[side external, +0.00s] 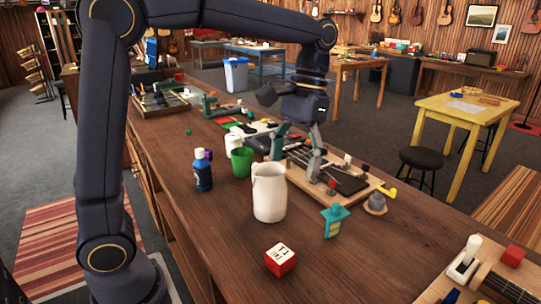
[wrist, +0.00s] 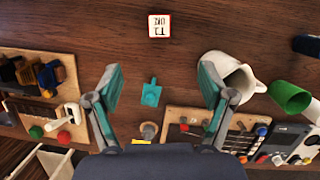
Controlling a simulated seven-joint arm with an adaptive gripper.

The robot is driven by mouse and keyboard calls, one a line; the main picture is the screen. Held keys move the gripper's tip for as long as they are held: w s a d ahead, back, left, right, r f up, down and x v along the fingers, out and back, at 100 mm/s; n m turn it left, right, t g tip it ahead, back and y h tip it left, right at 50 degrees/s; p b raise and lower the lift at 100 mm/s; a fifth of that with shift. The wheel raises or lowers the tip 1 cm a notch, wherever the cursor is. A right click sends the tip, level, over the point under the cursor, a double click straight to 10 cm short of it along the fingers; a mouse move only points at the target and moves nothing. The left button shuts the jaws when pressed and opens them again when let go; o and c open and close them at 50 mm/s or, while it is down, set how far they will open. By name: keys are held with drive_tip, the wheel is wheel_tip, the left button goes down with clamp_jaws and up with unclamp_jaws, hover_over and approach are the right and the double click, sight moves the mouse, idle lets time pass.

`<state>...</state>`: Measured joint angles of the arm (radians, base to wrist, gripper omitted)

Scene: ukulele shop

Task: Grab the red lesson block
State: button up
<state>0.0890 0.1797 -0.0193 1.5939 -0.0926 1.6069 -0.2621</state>
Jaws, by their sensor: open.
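The red lesson block (side external: 280,260) is a small red cube with a white, lettered top. It sits on the near part of the wooden bench, in front of the white pitcher (side external: 269,192). In the wrist view the block (wrist: 159,26) lies at the top centre, beyond my fingertips. My gripper (side external: 296,166) is open and empty, above the bench and farther back than the block. In the wrist view its two fingers (wrist: 160,80) are spread wide, with a teal tag-shaped piece (wrist: 151,93) on the bench showing between them.
The pitcher, a green cup (side external: 241,162) and a blue bottle (side external: 203,171) stand left of my gripper. A wooden board with tools (side external: 352,196) lies below it. Bare bench surrounds the lesson block.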

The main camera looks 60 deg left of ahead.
drive_tip(key=g, duration=0.2)
approach(280, 254)
drive_tip(key=x, duration=0.4)
drive_tip(key=shift+s+d, duration=0.15)
drive_tip(key=shift+d, duration=0.25)
drive_tip(key=shift+a+x, duration=0.2)
drive_tip(key=shift+x, duration=1.3)
drive_tip(key=shift+a+x, duration=0.25)
drive_tip(key=shift+x, duration=1.25)
drive_tip(key=shift+w, duration=0.2)
drive_tip(key=c, duration=1.3)
drive_tip(key=shift+o, duration=0.2)
